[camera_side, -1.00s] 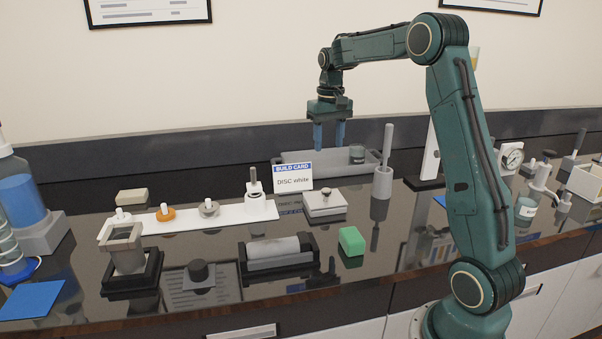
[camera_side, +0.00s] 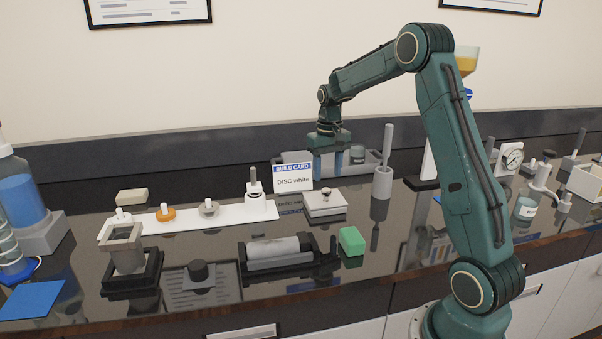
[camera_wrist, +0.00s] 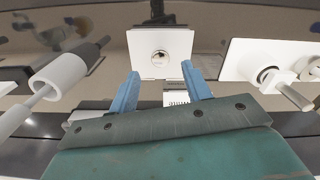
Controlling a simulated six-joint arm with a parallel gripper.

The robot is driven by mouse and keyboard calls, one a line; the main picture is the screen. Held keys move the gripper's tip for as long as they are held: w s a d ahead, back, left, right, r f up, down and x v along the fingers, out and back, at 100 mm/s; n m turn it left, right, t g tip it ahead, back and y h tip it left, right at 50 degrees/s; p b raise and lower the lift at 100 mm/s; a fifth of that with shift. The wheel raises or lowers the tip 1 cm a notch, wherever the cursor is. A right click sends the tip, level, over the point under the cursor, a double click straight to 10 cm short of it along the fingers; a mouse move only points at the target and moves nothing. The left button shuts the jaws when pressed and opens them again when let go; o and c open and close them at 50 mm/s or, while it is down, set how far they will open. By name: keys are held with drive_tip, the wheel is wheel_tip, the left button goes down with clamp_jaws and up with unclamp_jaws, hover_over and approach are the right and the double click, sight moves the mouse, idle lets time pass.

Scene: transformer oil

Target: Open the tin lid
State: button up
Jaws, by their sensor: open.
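The tin is a low, pale square box (camera_side: 325,208) with a small round metal knob (camera_side: 326,192) on its lid. It stands on the dark bench just in front of the build card, and its lid is on. In the wrist view the tin's square top (camera_wrist: 177,42) lies ahead of my fingertips, with the knob (camera_wrist: 160,56) between their lines. My gripper (camera_side: 328,168) is open and empty, pointing down, above and behind the tin. Its two blue fingers also show apart in the wrist view (camera_wrist: 160,74). The fingers do not touch the knob.
The build card (camera_side: 293,177) reading "DISC white" stands close left of the fingers. A grey tray (camera_side: 370,170) lies behind. A grey holder with an upright rod (camera_side: 382,183) stands to the right. A green block (camera_side: 351,241) and a roller in a dark cradle (camera_side: 276,252) are in front.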

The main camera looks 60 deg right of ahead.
sight(327, 190)
drive_tip(key=shift+f, duration=2.6)
clamp_jaws()
